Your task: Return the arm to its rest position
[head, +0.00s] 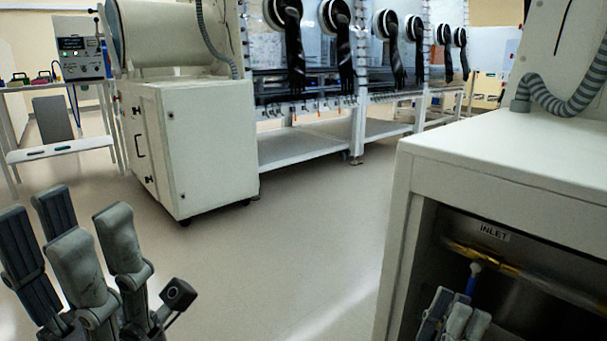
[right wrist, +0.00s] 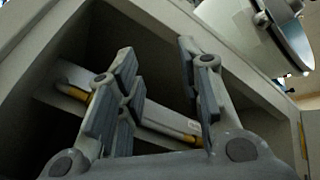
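My left gripper (head: 75,235) is at the lower left of the head view, above the floor. Its grey fingers stand apart, with nothing visible between them. My right gripper (head: 455,312) shows at the lower right, at the open front of a white cabinet (head: 402,205). In the right wrist view my right gripper (right wrist: 165,90) has its fingers spread apart with nothing held between them. A blue valve handle (head: 472,285) sits just behind the right fingers in the head view; I cannot tell whether they touch.
Inside the cabinet a yellow-banded pipe (head: 495,264) runs below an INLET label (head: 494,232). The cabinet's frame surrounds the right gripper closely. Another white cabinet (head: 195,145), a cart (head: 60,148) and gloveboxes (head: 335,60) stand further back. The floor (head: 280,250) between is clear.

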